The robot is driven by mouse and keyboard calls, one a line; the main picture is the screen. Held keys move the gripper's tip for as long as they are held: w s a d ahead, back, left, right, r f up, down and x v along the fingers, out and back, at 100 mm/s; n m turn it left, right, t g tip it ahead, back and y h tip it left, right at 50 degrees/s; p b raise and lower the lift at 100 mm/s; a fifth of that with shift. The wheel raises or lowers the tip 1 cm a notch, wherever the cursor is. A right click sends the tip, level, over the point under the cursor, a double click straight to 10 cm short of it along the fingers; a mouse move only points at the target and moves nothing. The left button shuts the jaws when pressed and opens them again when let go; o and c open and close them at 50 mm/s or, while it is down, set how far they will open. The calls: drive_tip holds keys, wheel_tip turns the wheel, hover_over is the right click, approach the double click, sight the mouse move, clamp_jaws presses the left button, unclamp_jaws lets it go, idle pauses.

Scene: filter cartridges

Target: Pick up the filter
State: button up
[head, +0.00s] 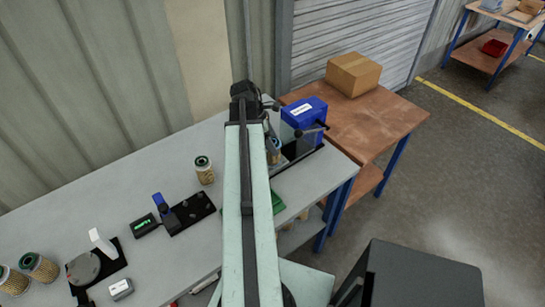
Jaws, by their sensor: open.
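A filter (204,170) with a dark green top and a tan pleated body stands upright on the grey workbench (120,175), left of my arm. Two more like it, a filter (39,267) and a filter (13,281), stand at the bench's left end. Which filter is meant, I cannot tell. My gripper (268,104) is at the far end of my outstretched arm, over the back right of the bench. It is open; its fingers are mostly hidden, and I see nothing held. It is apart from these three filters.
A black fixture (192,211) with a blue part, a black display box (145,225) and a round grey device (83,268) occupy the bench. A blue machine (304,112) stands right of my arm. A cardboard box (353,74) sits on the brown table (385,119).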

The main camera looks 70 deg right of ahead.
drive_tip(key=b+x, duration=0.1)
drive_tip(key=x, duration=0.2)
drive_tip(key=shift+w, duration=0.1)
drive_tip(key=shift+r, duration=0.2)
drive_tip(key=c, duration=1.2)
wheel_tip(320, 180, up, 10)
drive_tip(key=p, duration=1)
drive_tip(key=shift+r, duration=0.15)
